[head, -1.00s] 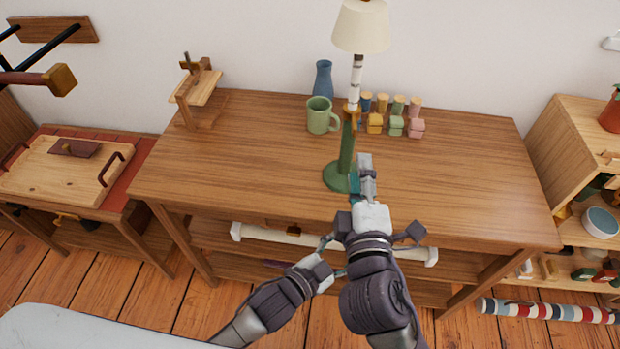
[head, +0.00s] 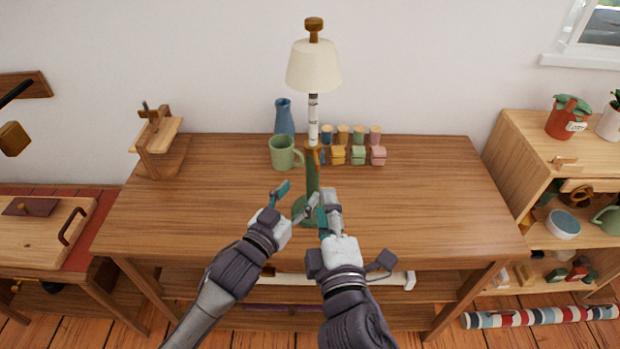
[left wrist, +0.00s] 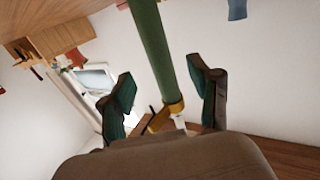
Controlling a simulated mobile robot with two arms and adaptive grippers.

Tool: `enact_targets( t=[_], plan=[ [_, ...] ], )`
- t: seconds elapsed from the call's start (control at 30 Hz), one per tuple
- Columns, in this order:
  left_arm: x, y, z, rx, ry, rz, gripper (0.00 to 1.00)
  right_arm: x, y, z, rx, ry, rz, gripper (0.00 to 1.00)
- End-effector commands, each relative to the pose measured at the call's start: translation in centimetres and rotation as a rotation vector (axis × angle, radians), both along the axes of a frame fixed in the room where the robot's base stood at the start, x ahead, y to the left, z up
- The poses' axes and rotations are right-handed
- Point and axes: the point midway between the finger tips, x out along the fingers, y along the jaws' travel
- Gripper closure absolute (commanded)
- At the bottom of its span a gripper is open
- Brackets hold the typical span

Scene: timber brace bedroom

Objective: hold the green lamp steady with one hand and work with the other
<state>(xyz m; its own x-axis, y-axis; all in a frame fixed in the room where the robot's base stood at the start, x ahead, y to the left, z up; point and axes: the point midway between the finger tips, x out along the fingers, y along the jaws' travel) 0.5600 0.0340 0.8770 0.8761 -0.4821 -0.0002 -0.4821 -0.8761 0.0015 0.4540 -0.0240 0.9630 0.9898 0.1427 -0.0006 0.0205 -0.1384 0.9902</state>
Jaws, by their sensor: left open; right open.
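The green lamp (head: 313,180) stands upright on the wooden table, with a cream shade, a brown knob on top and a pale upper stem. Its round green base is partly hidden behind my grippers. My left gripper (head: 296,200) is open just left of and in front of the lamp's green stem. In the left wrist view the green stem (left wrist: 152,45) shows in the gap between the two spread fingers (left wrist: 165,95); I cannot tell whether they touch it. My right gripper (head: 328,208) is open close beside the stem, on its right, low near the base.
A green mug (head: 283,153), a blue vase (head: 284,117) and several small coloured pieces (head: 358,155) stand behind the lamp. A small wooden stand (head: 158,140) is at the back left. The table's right side (head: 430,200) is clear.

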Motion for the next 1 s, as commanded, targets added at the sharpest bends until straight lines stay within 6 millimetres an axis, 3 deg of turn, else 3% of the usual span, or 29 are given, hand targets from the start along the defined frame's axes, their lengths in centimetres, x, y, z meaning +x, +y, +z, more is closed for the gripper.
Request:
enact_targets(
  t=[0.3, 0.77, 0.83, 1.0],
  plan=[
    [4.7, -2.6, 0.1, 0.0, -0.002, 0.0, 0.38, 0.0, 0.0, 0.0, 0.0, 0.0, 0.0, 0.58],
    [5.9, -3.3, 0.0, 0.001, 0.0, -0.001, 0.38, 0.0, 0.0, 0.0, 0.0, 0.0, 0.0, 0.58],
    [5.9, -3.3, 0.0, 0.001, 0.0, -0.001, 0.45, 0.0, 0.0, 0.0, 0.0, 0.0, 0.0, 0.58],
    [5.9, -3.3, 0.0, 0.001, 0.0, -0.001, 0.73, 0.0, 0.0, 0.0, 0.0, 0.0, 0.0, 0.58]
  ],
)
